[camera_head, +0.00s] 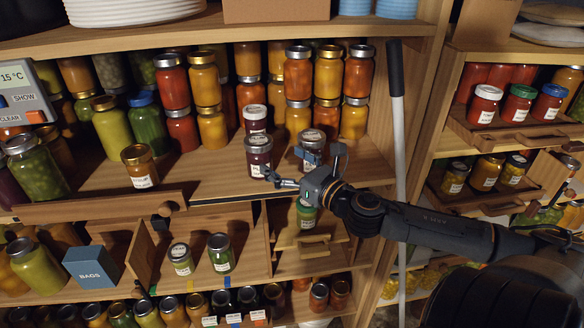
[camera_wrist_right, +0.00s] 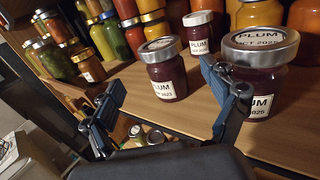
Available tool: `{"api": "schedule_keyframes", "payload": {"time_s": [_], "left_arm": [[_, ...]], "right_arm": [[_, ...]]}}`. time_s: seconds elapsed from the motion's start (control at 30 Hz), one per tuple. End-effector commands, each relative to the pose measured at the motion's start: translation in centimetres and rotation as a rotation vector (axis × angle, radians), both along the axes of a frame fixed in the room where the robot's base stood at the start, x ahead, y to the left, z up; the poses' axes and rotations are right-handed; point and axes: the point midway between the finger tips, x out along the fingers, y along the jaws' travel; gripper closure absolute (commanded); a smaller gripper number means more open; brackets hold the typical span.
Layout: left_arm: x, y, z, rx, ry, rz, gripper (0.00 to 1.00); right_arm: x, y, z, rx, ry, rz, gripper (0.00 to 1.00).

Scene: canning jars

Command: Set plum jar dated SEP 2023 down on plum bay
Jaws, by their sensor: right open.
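Three dark plum jars stand on the wooden shelf. The front-left plum jar (camera_head: 258,160) shows between my fingers, beyond them, in the wrist view (camera_wrist_right: 166,80). A second plum jar (camera_head: 255,122) stands behind it (camera_wrist_right: 198,40). The third plum jar (camera_head: 311,143) is at the right, partly behind a finger (camera_wrist_right: 265,80); its lid seems to read PLUM, OCT 2025. I cannot read a SEP 2023 date on any jar. My right gripper (camera_head: 308,168) is open and empty at the shelf's front; its fingers also show in the wrist view (camera_wrist_right: 165,103). My left gripper is not in view.
Stacked orange and red jars (camera_head: 298,80) fill the back. A small amber jar (camera_head: 140,167) stands at the front left. Bare shelf (camera_head: 205,170) lies between it and the plum jars. A white pole (camera_head: 399,150) stands right of the shelf, near my arm.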

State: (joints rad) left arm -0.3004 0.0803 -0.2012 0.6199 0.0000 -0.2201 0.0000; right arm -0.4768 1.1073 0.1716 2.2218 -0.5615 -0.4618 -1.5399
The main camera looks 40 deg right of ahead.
Motion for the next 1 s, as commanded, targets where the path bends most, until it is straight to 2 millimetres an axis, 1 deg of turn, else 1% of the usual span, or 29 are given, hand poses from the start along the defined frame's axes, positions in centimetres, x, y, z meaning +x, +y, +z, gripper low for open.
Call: {"api": "schedule_keyframes", "payload": {"time_s": [0.1, 0.3, 1.0], "left_arm": [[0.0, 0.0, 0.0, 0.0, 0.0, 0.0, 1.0], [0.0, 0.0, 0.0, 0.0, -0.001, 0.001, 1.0], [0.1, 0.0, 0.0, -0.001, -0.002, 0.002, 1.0]], "right_arm": [[-1.1, 0.0, -0.2, 0.003, 0.003, -0.001, 0.14], [-2.2, -0.1, -0.1, 0.001, 0.002, -0.001, 0.14], [-2.4, -0.1, 0.0, 0.0, 0.001, -0.001, 0.14]]}}
